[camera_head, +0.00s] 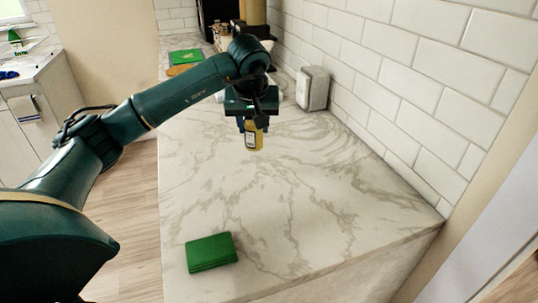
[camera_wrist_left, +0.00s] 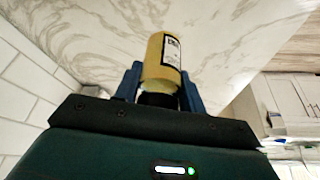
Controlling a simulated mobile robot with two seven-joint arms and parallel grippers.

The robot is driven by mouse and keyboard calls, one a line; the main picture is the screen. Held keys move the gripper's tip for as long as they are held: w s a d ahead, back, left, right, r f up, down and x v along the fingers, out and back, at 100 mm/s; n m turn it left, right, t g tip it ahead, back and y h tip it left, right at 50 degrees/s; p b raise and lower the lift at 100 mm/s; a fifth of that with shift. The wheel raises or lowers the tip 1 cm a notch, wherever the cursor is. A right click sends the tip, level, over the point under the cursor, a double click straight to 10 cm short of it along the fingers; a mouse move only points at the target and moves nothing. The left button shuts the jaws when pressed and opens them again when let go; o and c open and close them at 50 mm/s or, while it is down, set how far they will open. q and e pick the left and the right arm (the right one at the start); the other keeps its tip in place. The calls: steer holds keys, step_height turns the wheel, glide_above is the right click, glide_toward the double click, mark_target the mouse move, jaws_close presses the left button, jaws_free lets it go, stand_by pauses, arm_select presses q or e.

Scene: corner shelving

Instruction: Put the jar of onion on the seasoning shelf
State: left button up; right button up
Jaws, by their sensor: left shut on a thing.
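My right gripper is not in view. I cannot make out the seasoning shelf for certain; the back of the counter is partly hidden by my left arm.
The marble counter (camera_head: 290,190) is clear in front and to the right. A green block (camera_head: 211,252) lies near its front left. A white box (camera_head: 312,88) stands by the tiled wall. A green item (camera_head: 186,56) and several objects (camera_head: 286,41) are farther back.

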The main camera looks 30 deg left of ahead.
mark_target(254, 149)
arm_select(q)
step_height(254, 149, down, 8)
steer(key=shift+s+f+p, duration=0.1)
steer(key=shift+f+p, duration=0.15)
steer(key=shift+p, duration=0.15)
steer(key=shift+f, duration=0.25)
steer(key=o, duration=1)
steer(key=shift+r, duration=0.1)
steer(key=shift+o, duration=0.2)
